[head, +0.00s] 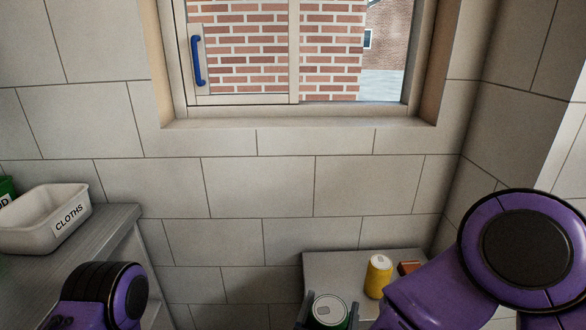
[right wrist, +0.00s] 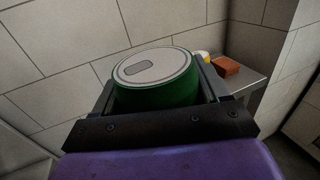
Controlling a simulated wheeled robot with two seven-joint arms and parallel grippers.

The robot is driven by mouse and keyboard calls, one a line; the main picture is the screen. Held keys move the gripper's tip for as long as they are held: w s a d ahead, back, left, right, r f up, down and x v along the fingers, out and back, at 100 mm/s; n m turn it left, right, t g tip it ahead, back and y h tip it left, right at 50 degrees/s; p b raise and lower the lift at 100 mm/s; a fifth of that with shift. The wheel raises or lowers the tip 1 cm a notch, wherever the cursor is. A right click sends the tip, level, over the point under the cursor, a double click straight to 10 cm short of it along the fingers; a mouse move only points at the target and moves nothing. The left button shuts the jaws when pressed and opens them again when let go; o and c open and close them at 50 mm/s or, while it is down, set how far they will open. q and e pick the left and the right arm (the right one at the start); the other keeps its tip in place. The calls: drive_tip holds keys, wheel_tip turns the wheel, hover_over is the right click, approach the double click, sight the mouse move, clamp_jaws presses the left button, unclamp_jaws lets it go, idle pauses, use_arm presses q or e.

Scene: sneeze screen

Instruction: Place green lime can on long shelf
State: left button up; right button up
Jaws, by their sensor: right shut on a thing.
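The green lime can (head: 329,309) is at the bottom of the head view, upright, with its grey lid up. My right gripper (head: 328,315) is shut on it, with a dark finger on each side. The can (right wrist: 155,75) fills the middle of the right wrist view between the fingers. The long shelf is probably the grey surface (head: 330,268) below the window; I cannot tell whether the can touches it. My left arm shows at the lower left of the head view, but its gripper is out of view.
A yellow can (head: 378,276) and a brown-orange block (head: 409,268) stand on the grey surface, right of the held can. A white bin marked CLOTHS (head: 45,222) sits on a counter (head: 110,222) at the left. The tiled wall and window close off the back.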

drive_tip(key=w+d+f+n+y, duration=0.1)
drive_tip(key=w+d+f+y, duration=0.1)
drive_tip(key=d, duration=0.4)
drive_tip(key=w+d+f+n+y, duration=0.2)
drive_tip(key=w+d+f+y, duration=0.1)
drive_tip(key=d+f, duration=0.3)
drive_tip(key=shift+w+d+f+t+y, duration=0.2)
drive_tip(key=shift+w+d+t+y, duration=0.15)
drive_tip(key=shift+w+d, duration=0.4)
